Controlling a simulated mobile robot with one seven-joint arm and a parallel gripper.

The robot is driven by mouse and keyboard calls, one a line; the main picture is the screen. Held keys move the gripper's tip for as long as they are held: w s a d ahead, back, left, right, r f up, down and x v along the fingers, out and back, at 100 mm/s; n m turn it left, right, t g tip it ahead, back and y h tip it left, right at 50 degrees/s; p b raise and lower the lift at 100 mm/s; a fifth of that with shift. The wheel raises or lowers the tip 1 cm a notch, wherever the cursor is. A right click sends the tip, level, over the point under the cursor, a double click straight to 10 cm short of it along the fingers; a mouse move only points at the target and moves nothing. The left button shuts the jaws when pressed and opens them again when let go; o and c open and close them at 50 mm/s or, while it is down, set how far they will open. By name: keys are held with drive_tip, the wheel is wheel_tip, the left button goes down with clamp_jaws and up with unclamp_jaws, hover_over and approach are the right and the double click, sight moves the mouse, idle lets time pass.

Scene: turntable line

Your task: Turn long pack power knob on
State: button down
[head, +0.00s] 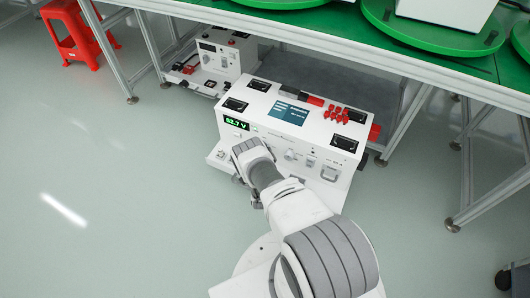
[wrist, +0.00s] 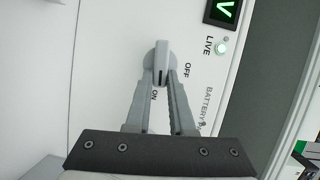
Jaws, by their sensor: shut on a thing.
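The long pack (head: 300,130) is a white box on the floor partly under the green-topped bench, with a green readout (head: 237,124) showing about 52.7 V. Its grey power knob (wrist: 162,55) shows in the wrist view, with ON printed below it and OFF to its lower right. The knob's bar lies nearly upright in that picture. My gripper (wrist: 161,76) has its two grey fingers closed together on the knob's bar. In the head view my wrist covers the knob and the fingertips. A LIVE lamp (wrist: 221,48) glows green-white beside the knob.
A smaller white unit (head: 222,55) stands behind left under the bench (head: 300,35). Bench legs (head: 465,165) stand at right. A red stool (head: 72,35) is at the far left. The floor at left is clear.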

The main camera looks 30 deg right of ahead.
drive_tip(key=c, duration=0.8)
unclamp_jaws()
drive_tip(key=shift+s+a, duration=0.1)
